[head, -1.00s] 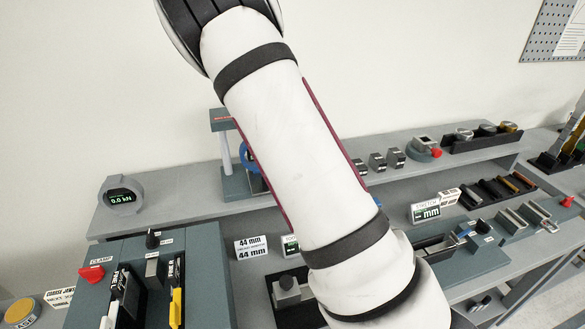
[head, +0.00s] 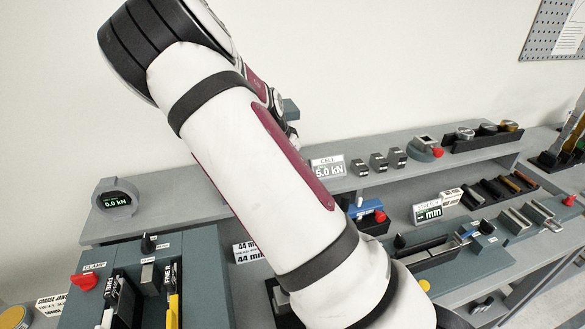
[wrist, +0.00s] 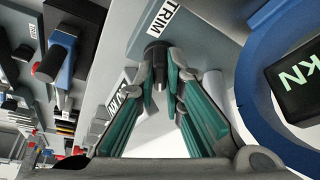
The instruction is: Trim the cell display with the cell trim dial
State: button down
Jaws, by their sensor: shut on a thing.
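The cell trim dial (wrist: 156,54) is a small black knob beside a white TRIM label (wrist: 168,18) on a grey panel in the wrist view. My gripper (wrist: 160,88), with teal pads, is shut on the dial at its fingertips. The cell display (wrist: 296,82) is a dark screen in a blue ring at the right edge. Only green "kN" letters show there; its number is out of frame. In the head view my arm hides the display, the dial and the fingertips.
A grey round readout (head: 116,199) in kN stands at the shelf's left end. A CELL card (head: 328,167) reads 5.0 kN. Several small dark blocks (head: 378,162) stand right of it. A red-knobbed CLAMP fixture (head: 84,281) is at lower left.

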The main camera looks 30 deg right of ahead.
jog(key=c, duration=1.7)
grip_release()
jog(key=shift+a, duration=0.1)
jog(key=v, duration=1.2)
